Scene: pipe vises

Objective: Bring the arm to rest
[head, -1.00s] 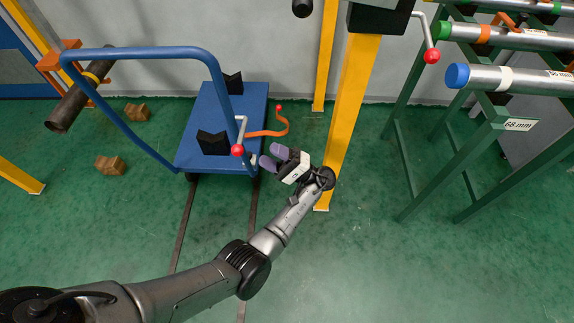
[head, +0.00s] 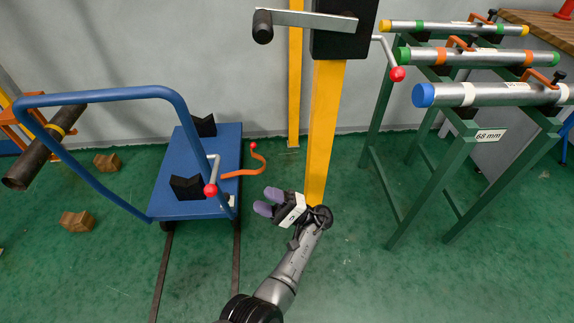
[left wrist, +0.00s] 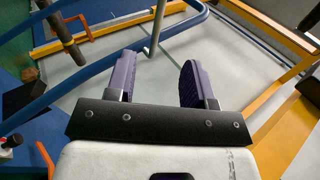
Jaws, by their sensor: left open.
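My left gripper (head: 268,202) is in the lower middle of the head view, in front of the yellow post (head: 323,130) and to the right of the blue cart (head: 215,165). Its two purple fingers are apart with nothing between them. In the left wrist view the open fingers (left wrist: 155,82) show with a gap, and a blue rail and a grey rod appear beyond them. My left arm reaches up from the bottom edge of the head view. My right gripper is in neither view.
The blue cart carries black V-blocks (head: 187,188) and a red-knobbed crank (head: 211,190). A green rack (head: 440,180) with several pipes stands at right. A dark pipe (head: 42,150) is at left. Wooden blocks (head: 77,222) lie on the floor. Green floor at lower right is clear.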

